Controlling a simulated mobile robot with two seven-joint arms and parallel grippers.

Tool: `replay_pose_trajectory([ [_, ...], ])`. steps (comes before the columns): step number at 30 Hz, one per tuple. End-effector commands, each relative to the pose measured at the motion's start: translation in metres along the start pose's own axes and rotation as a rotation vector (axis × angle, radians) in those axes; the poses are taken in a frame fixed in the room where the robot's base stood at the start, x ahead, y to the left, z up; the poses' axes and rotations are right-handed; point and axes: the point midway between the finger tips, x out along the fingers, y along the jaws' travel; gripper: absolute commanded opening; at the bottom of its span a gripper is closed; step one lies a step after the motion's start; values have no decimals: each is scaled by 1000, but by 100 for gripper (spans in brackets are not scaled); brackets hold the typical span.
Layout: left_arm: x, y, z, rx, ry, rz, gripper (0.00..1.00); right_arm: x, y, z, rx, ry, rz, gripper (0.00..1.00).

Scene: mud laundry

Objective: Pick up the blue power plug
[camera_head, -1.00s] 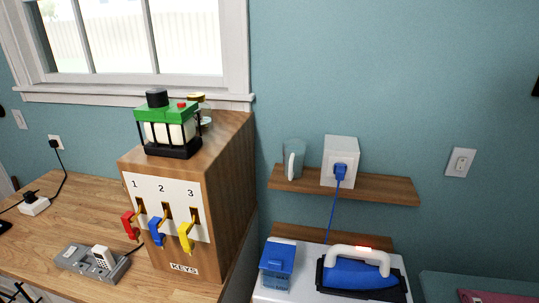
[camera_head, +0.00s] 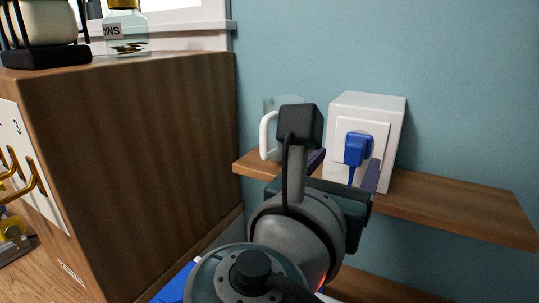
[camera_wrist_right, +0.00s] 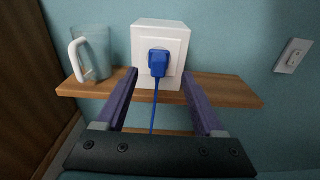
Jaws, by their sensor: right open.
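The blue power plug (camera_head: 357,148) sits in the socket on the front of a white box (camera_head: 396,150) on the wooden wall shelf. Its blue cord hangs down from it. In the right wrist view the plug (camera_wrist_right: 157,63) shows ahead of and between my fingers, a little above the line of their tips. My right gripper (camera_head: 345,172) is open and empty, in front of the box; in the right wrist view its fingers (camera_wrist_right: 160,75) stand apart on either side of the cord. I cannot tell the exact gap to the plug. My left gripper is out of view.
A glass mug (camera_wrist_right: 92,55) with a white handle stands on the shelf (camera_head: 460,212) left of the box. A tall wooden key cabinet (camera_head: 150,150) is close on the left. A wall switch (camera_wrist_right: 293,55) is at the right. The wall is clear above the shelf.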

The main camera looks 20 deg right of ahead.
Motion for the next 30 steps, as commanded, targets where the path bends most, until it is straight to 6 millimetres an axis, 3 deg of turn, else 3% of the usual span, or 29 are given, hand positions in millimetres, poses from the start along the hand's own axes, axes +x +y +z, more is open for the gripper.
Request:
replay_pose_trajectory([
  [21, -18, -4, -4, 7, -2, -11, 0, 93, 0, 1, -14, -10, -3, 70],
  [30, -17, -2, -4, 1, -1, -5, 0, 98, 0, 0, -11, -7, -1, 68],
])
